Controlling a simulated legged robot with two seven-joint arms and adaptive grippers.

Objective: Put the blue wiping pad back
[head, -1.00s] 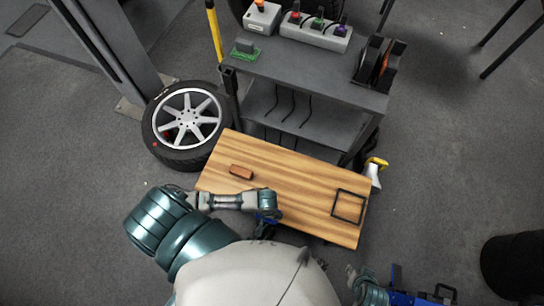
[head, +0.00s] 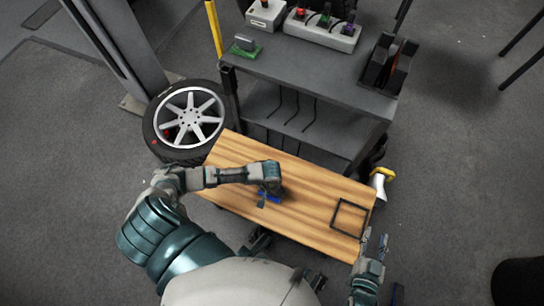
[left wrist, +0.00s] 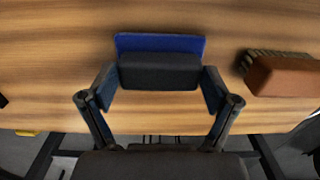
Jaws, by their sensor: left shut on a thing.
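The blue wiping pad (left wrist: 160,62) has a blue sheet under a dark block. In the left wrist view, the two fingers of my left gripper (left wrist: 160,88) are shut on the sides of the dark block, over the wooden table. In the head view my left gripper (head: 270,189) is over the middle of the table (head: 305,215), with blue showing under it. Whether the pad touches the wood, I cannot tell. A black square outline (head: 336,216) lies at the table's right end, empty. My right gripper (head: 373,243) is by the table's front right corner, its fingers apart and empty.
A brown brush (left wrist: 285,77) lies right of the pad in the left wrist view; my left arm hides it in the head view. A grey cart (head: 310,68) stands behind the table, a wheel (head: 190,118) at its left. A yellow-and-white object (head: 380,180) is beyond the right edge.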

